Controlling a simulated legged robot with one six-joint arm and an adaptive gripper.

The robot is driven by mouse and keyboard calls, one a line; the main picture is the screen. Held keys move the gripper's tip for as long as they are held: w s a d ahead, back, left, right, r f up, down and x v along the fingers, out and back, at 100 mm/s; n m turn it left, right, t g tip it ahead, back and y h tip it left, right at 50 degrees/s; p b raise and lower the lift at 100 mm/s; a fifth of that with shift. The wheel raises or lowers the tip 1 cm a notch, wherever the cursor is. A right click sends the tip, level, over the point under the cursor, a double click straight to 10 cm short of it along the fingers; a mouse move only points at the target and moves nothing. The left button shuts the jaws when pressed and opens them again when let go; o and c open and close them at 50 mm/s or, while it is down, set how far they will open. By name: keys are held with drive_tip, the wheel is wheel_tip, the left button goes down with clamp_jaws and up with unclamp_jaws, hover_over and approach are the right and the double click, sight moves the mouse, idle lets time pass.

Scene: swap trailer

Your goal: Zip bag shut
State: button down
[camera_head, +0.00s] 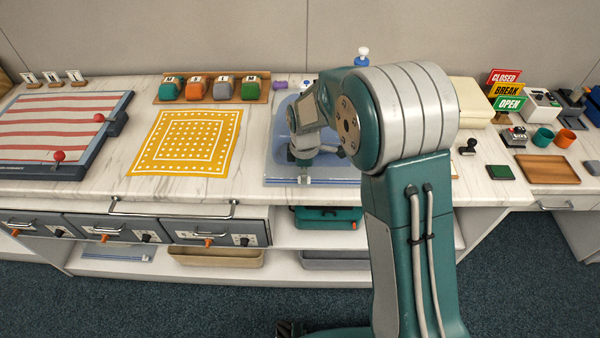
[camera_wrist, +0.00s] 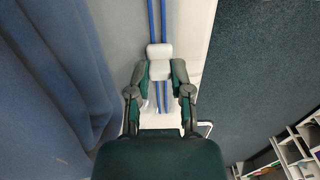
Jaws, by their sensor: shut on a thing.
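A blue bag (camera_head: 279,148) lies flat on the counter, with its zip track (camera_head: 340,181) running along the front edge. In the wrist view, the bag (camera_wrist: 62,75) is at left and the zip track (camera_wrist: 158,18) shows as two blue lines. A white slider (camera_wrist: 159,51) sits across these lines. My gripper (camera_wrist: 160,72) is shut on the slider, one finger on each side. In the head view, my gripper (camera_head: 303,172) points down at the left part of the front edge. My arm hides part of the bag's right side there.
A yellow dotted cloth (camera_head: 186,142) lies left of the bag. Colored blocks on a wooden tray (camera_head: 212,98) stand behind the cloth. A striped board (camera_head: 60,135) is at far left. Stamp pads and a wooden tray (camera_head: 548,170) are at right. A metal rail (camera_head: 172,212) runs below the counter edge.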

drive_tip(key=d, duration=2.5)
drive_tip(key=shift+s+d, duration=0.4)
drive_tip(key=c, duration=0.5)
unclamp_jaws()
drive_tip(key=shift+d, duration=0.1)
drive_tip(key=shift+r, duration=0.1)
wheel_tip(320, 180, up, 12)
drive_tip(key=shift+f, duration=0.15)
